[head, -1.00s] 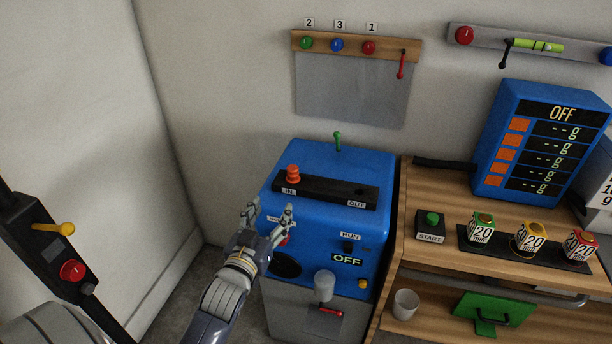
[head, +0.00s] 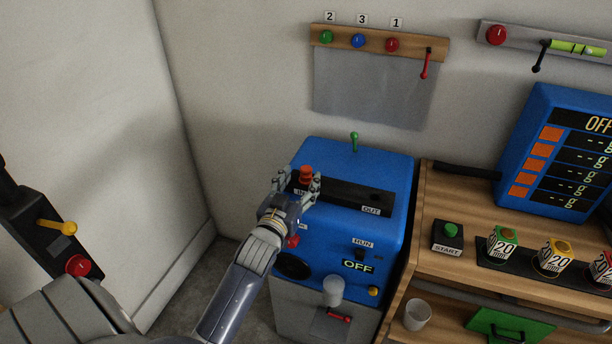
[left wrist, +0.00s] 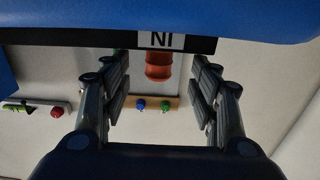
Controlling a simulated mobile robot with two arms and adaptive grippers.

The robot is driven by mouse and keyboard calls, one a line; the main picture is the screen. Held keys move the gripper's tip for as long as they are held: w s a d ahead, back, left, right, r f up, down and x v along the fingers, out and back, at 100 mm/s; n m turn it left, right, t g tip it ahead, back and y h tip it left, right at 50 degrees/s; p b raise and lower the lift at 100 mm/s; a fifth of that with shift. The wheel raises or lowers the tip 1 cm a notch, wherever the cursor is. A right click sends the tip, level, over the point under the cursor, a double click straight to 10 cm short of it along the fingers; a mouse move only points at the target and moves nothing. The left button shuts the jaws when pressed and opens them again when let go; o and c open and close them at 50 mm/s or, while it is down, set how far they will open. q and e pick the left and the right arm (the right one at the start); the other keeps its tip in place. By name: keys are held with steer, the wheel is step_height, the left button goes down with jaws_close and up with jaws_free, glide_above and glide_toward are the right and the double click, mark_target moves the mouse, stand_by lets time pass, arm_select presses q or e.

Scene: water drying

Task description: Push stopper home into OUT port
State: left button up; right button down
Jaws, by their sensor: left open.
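The orange stopper (head: 306,174) stands at the IN end of the black strip (head: 340,193) on top of the blue machine (head: 330,235). The OUT end (head: 375,199), at the right, has no stopper on it. My left gripper (head: 298,185) is open, with its fingers on either side of the stopper in the head view. In the left wrist view the orange stopper (left wrist: 158,68) shows between the spread fingers (left wrist: 160,90), below the IN label. I cannot tell whether a finger touches it. My right gripper is not in view.
A wooden bench (head: 440,200) stands right of the machine with a START button box (head: 447,238) and several 20-marked blocks. A green lever (head: 354,142) rises behind the strip. A rack of coloured knobs (head: 378,42) hangs on the wall above.

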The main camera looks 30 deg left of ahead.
mark_target(304, 177)
arm_select(q)
steer(key=x, duration=0.4)
steer(key=shift+w+d+f, duration=0.1)
steer(key=shift+w+f, duration=0.05)
steer(key=shift+f, duration=0.05)
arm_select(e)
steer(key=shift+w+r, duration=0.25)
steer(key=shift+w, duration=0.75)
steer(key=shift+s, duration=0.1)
arm_select(q)
steer(key=c, duration=1.1)
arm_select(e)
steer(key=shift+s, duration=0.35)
